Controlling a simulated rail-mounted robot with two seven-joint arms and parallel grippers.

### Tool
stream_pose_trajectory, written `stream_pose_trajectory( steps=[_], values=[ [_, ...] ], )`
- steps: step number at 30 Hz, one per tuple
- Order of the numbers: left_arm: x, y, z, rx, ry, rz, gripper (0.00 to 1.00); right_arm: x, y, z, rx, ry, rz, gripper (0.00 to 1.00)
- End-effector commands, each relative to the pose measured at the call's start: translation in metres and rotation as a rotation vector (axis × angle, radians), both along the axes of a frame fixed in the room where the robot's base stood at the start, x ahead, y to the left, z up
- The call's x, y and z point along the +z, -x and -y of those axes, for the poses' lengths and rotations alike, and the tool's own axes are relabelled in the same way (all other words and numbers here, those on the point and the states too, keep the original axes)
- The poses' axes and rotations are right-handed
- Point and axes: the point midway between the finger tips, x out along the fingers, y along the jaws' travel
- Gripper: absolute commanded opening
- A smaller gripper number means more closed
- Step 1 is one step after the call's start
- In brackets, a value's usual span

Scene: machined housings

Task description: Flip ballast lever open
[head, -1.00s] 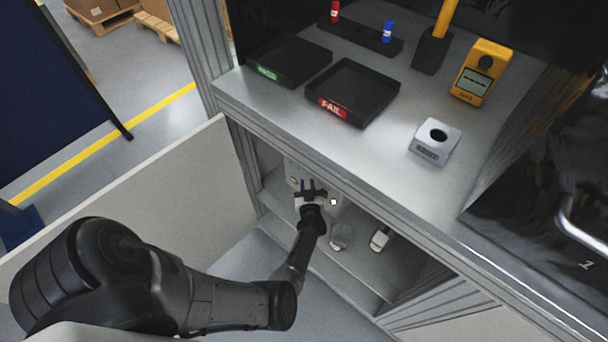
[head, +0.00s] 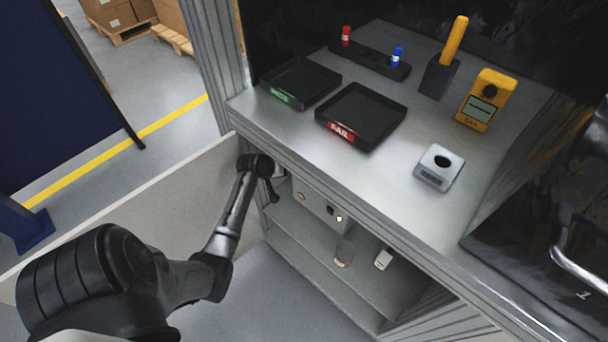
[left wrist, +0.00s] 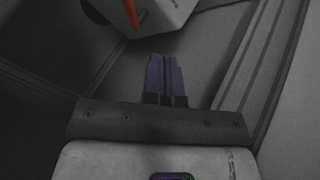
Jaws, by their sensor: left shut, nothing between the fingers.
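A light grey box (head: 318,207) with a round yellowish spot and a small bright light on its front sits in the open cabinet under the counter. In the left wrist view, the grey box (left wrist: 158,18) is at the top, with an orange-red bar (left wrist: 132,14) on it that looks like the lever. My left gripper (left wrist: 165,76) is shut and empty, its fingers pointing toward the box but apart from the bar. In the head view, my left gripper (head: 271,190) is at the box's left end, partly hidden by the counter edge. My right gripper is not in view.
The counter edge (head: 330,182) overhangs the box. A pale open door panel (head: 150,205) stands left of the cabinet. A glass jar (head: 344,252) and a small white item (head: 383,259) are on the lower shelf. Trays, including the FAIL tray (head: 362,115), are on the counter.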

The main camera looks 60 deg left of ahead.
Motion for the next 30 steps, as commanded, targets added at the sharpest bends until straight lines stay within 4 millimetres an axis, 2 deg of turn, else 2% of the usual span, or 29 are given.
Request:
stream_pose_trajectory(
  steps=[4,8,23,30],
  values=[
    [0.001,0.003,0.001,-0.006,0.024,-0.027,0.00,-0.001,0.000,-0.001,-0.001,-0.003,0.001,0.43],
    [-0.010,-0.004,0.000,-0.007,0.030,-0.030,0.00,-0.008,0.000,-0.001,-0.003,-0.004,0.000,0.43],
    [-0.083,-0.057,-0.012,-0.007,0.028,-0.029,0.00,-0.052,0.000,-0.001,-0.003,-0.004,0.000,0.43],
    [-0.078,-0.081,0.002,-0.006,0.027,-0.029,0.00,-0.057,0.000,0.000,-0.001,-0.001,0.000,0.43]
  ],
)
